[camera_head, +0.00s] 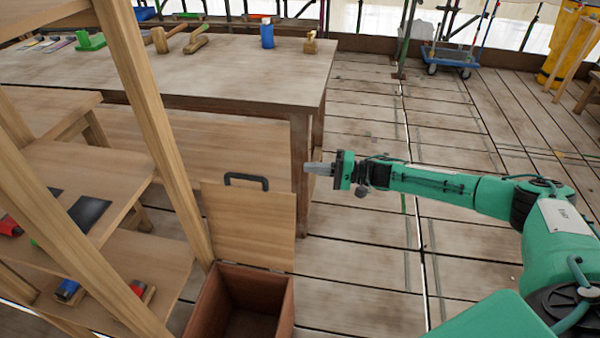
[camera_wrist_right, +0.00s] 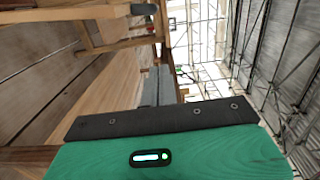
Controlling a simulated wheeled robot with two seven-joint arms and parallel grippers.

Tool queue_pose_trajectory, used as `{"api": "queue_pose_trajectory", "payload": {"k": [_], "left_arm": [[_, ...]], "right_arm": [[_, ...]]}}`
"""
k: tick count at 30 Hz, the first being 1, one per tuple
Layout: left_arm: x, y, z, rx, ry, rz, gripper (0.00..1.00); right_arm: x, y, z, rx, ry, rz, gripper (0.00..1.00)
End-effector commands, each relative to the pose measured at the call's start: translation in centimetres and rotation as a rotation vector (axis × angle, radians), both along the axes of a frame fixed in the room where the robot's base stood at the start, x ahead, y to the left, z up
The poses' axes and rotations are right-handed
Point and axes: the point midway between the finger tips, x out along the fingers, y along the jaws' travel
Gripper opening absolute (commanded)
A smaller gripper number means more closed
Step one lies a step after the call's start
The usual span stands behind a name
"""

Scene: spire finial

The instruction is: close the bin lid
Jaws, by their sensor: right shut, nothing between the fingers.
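The wooden bin (camera_head: 287,306) stands on the floor at the bottom of the head view, and its inside shows. Its lid (camera_head: 248,222) stands raised at the back of the bin, with a dark handle (camera_head: 246,180) at its top edge. My right gripper (camera_head: 308,168) is shut and empty, pointing left, to the right of the lid's upper part and apart from it. In the right wrist view its grey fingers (camera_wrist_right: 155,87) are together. My left gripper is not in view.
A wooden workbench (camera_head: 250,75) with mallets and a blue cup (camera_head: 267,35) stands behind the lid. A wooden shelf rack (camera_head: 150,120) with tools is close on the left. Plank floor (camera_head: 365,250) lies open to the right of the bin.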

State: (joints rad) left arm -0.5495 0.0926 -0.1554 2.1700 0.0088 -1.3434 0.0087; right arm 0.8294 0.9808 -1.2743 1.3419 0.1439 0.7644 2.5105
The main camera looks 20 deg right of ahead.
Motion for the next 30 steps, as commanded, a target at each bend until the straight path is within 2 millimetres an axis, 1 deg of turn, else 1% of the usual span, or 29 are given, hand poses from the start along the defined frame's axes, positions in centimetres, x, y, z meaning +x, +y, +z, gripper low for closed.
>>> {"api": "queue_pose_trajectory", "payload": {"k": [1, 12, 15, 19, 24, 30], "left_arm": [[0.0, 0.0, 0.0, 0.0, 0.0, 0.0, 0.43], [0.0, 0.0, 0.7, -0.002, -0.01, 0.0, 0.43], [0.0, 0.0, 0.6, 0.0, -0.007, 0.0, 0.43], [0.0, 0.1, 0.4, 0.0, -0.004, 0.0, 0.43], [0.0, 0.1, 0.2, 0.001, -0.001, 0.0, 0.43], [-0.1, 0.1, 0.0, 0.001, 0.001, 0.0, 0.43]], "right_arm": [[0.5, 0.9, 0.0, 0.002, -0.001, 0.002, 0.0], [4.6, 7.7, 0.0, 0.0, -0.004, 0.0, 0.0], [3.2, 8.5, -0.1, -0.001, 0.001, -0.001, 0.0], [2.2, 9.5, -0.1, -0.001, 0.0, -0.002, 0.0], [1.6, 10.0, -0.1, -0.002, -0.001, -0.003, 0.0], [1.6, 10.1, -0.1, -0.003, -0.001, -0.004, 0.0]]}}
